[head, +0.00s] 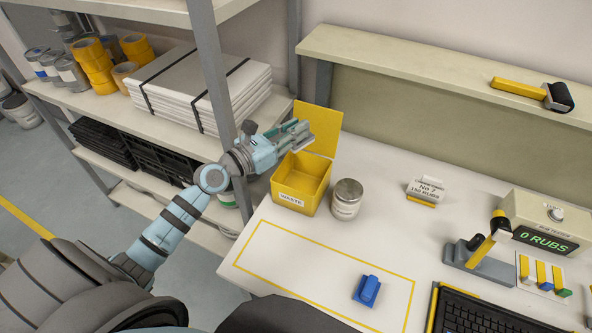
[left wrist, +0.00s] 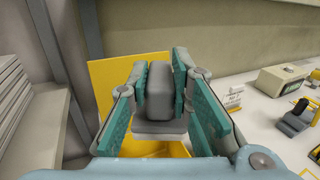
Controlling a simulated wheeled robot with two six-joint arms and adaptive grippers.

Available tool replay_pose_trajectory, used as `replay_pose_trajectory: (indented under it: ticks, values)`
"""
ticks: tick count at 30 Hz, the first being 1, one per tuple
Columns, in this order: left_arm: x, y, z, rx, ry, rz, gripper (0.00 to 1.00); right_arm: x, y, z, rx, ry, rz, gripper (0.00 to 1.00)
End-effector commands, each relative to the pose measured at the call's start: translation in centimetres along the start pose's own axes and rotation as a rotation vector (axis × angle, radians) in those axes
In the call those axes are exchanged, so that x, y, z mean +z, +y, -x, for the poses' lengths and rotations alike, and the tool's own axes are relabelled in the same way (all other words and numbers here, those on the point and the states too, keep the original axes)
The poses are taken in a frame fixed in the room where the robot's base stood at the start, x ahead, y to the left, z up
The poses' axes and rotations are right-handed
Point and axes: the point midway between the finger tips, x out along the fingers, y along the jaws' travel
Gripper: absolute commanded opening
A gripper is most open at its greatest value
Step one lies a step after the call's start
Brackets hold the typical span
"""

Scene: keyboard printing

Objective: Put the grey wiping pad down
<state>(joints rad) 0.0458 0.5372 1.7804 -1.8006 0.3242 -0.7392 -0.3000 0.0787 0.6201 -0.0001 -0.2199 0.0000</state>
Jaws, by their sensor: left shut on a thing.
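My left gripper (head: 294,134) is shut on the grey wiping pad (head: 303,143) and holds it in the air above the yellow waste bin (head: 302,187). In the left wrist view the grey pad (left wrist: 159,92) sits between the teal finger pads of the left gripper (left wrist: 160,88), with a flat grey plate at its lower end. The yellow bin is open, its lid raised behind, with a "WASTE" label on its front. Its yellow lid and front part show behind the gripper in the left wrist view. The pad hangs apart from the bin. My right gripper is not in view.
A lidded metal can (head: 347,199) stands right of the bin. A blue block (head: 367,290) lies inside a yellow outline on the white table. A "0 RUBS" counter box (head: 545,222), a card stand (head: 425,191) and a black keyboard (head: 485,312) are to the right. A shelf post (head: 214,75) stands left of the gripper.

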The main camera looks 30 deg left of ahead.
Motion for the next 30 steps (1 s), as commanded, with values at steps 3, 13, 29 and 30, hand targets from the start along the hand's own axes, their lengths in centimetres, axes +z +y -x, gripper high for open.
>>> replay_pose_trajectory:
  ticks: [3, 13, 29, 30]
  values:
    - [-3.5, 0.1, 0.0, 0.004, 0.002, 0.008, 0.00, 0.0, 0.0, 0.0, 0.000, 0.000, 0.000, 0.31]
    - [-11.1, 0.3, -0.1, 0.003, -0.002, -0.003, 0.00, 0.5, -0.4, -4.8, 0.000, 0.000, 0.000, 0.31]
    - [-13.1, 0.3, -0.1, 0.001, -0.003, -0.006, 0.00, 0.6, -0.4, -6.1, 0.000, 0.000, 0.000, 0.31]
    - [-13.2, 0.3, -0.1, 0.001, -0.003, -0.006, 0.00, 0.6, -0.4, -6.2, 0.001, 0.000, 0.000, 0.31]
